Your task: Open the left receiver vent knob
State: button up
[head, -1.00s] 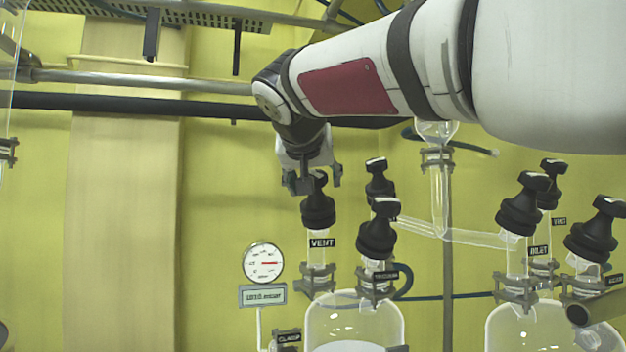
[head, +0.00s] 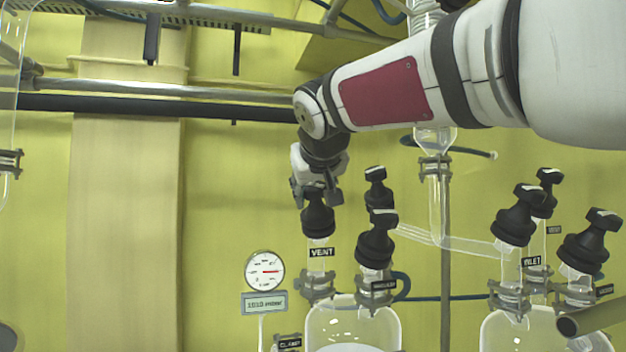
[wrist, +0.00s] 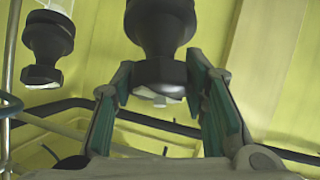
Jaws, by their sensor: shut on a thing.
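The black vent knob (head: 318,219) stands upright on the left glass receiver (head: 355,315), above a label reading VENT (head: 321,252). My gripper (head: 319,194) comes down from above and is shut on the top handle of this knob. In the wrist view the knob (wrist: 160,28) is at the top middle, with its handle end between my two fingers (wrist: 160,82). The far side of the grip is hidden in the head view.
Another black knob (head: 377,240) with its own label stands close right of the vent knob, and one more (head: 377,188) behind it. A pressure gauge (head: 264,271) is at the left. Several black knobs (head: 515,215) top the right receiver (head: 540,330).

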jog(key=shift+r+n+g+y+p, duration=0.1)
jog(key=shift+n+g+y+p, duration=0.6)
jog(key=shift+n+p, duration=1.1)
jog(key=shift+y+p, duration=0.3)
jog(key=shift+p, duration=0.05)
jog(key=shift+n+p, duration=0.35)
jog(key=shift+n, duration=0.05)
jog(key=o, duration=1.2)
jog(key=v, duration=1.2)
jog(key=shift+d+f, duration=0.1)
jog(key=shift+f, duration=0.1)
